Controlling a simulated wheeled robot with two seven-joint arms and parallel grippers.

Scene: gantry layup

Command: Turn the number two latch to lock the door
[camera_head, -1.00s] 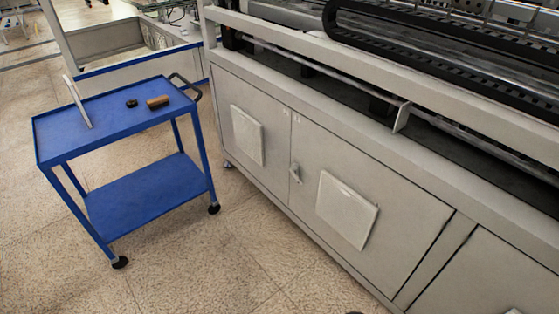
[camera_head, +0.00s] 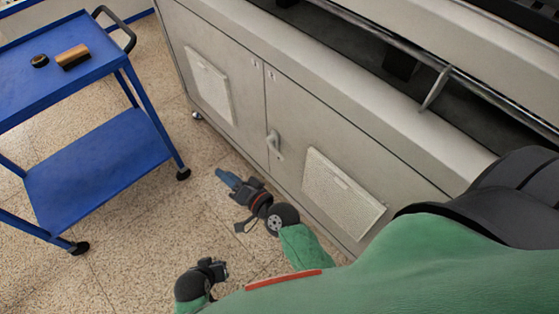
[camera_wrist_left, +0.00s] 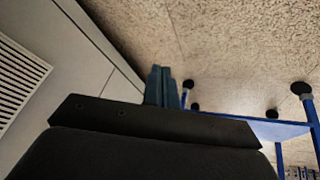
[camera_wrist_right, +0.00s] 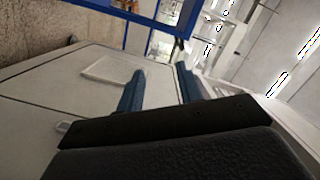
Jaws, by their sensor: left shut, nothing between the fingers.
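A small pale latch (camera_head: 274,143) sits on the seam between two grey cabinet doors, beside the right-hand door (camera_head: 300,125). No number is readable on it. My right gripper (camera_head: 228,178) is in front of the cabinet, below and left of the latch in the head view, not touching it. In the right wrist view its blue fingers (camera_wrist_right: 160,85) are apart with nothing between them. A small pale piece, likely the latch (camera_wrist_right: 63,127), shows left of them. My left gripper's fingers (camera_wrist_left: 163,87) are together and empty in the left wrist view, near the cabinet's lower edge.
A blue two-shelf cart (camera_head: 95,160) stands left of the cabinet, with a brown block (camera_head: 73,57) and a dark round piece (camera_head: 40,61) on top. Vent panels (camera_head: 342,193) are on the doors. Speckled floor lies clear between cart and cabinet.

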